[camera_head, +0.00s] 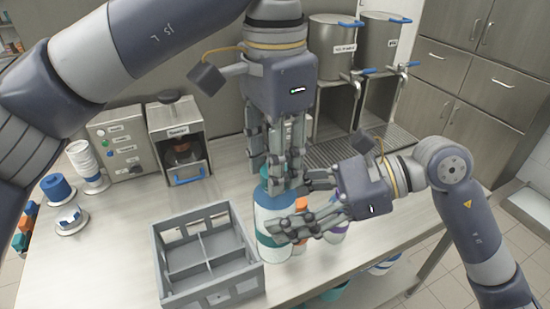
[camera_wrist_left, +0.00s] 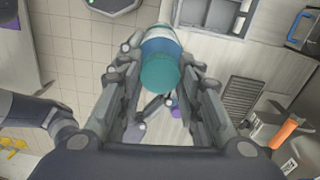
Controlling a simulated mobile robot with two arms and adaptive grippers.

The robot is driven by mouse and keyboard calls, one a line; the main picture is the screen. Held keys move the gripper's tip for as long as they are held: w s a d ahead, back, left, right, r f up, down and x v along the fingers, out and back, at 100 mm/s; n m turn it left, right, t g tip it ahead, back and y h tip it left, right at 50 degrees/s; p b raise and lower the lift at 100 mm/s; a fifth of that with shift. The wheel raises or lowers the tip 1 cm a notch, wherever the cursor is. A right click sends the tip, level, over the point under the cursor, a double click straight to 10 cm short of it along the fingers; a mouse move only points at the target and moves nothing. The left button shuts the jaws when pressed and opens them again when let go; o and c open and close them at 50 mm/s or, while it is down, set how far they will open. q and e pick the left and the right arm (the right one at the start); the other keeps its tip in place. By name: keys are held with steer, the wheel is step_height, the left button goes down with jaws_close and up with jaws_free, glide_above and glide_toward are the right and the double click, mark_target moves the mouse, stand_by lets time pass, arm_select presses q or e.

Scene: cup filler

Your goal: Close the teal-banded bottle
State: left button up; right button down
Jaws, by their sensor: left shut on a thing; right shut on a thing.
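The teal-banded bottle (camera_head: 270,242) stands upright on the counter, to the right of the grey crate. It is white and blue. My left gripper (camera_head: 284,182) points straight down over its top, fingers shut on the teal lid. In the left wrist view the round teal lid (camera_wrist_left: 160,73) lies between the fingers, in line with the bottle body behind it. I cannot tell how fully the lid is seated. My right gripper (camera_head: 289,208) comes in from the right and is shut on the bottle's body. The fingers hide part of the bottle.
An orange-marked bottle (camera_head: 301,204) and a purple-marked one (camera_head: 338,231) stand close behind my right gripper. The open crate (camera_head: 207,297) has empty compartments showing. A machine (camera_head: 178,124) and a control box (camera_head: 121,137) stand at the back left; steel tanks (camera_head: 333,45) stand behind.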

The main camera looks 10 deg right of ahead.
arm_select(q)
steer(key=o, duration=0.7)
steer(key=shift+r, duration=2.25)
steer(key=shift+c, duration=0.3)
